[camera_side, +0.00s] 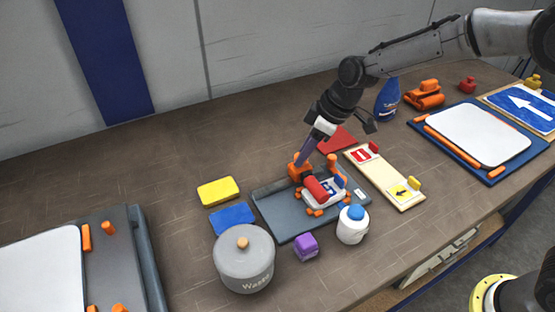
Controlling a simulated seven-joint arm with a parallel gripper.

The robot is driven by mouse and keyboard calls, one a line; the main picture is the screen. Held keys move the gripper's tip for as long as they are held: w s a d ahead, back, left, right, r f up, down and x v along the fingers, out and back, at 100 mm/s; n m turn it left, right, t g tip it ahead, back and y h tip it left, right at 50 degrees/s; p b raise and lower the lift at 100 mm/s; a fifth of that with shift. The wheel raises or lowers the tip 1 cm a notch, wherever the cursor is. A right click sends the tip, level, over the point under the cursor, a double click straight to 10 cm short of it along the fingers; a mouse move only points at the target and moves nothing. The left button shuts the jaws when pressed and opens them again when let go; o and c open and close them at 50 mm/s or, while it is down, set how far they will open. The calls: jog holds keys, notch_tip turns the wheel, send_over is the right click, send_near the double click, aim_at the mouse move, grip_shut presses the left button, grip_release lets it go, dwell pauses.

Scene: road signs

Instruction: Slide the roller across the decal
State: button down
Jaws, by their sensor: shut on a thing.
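A grey tray (272,210) lies near the middle of the table. In it lies a small white and blue sign panel (335,198) with orange clamp pieces along its edges; the decal shows only in part. The roller, a red cylinder (316,187) with orange parts, is at the left part of the panel. My gripper (302,158) points down from above and is shut on the roller's orange part. The fingertips are small and partly hidden. Whether the cylinder touches the decal I cannot tell.
A yellow block (218,190), a blue block (232,219), a lidded grey pot (243,262), a purple block (306,246) and a white bottle (352,226) stand close around the tray. A cream board (385,178) with signs lies right. The back left table is clear.

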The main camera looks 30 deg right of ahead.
jog(key=d, duration=0.4)
jog(key=shift+d, duration=0.1)
jog(key=c, duration=0.5)
grip_release()
jog(key=v, duration=1.4)
jog(key=shift+r, duration=0.1)
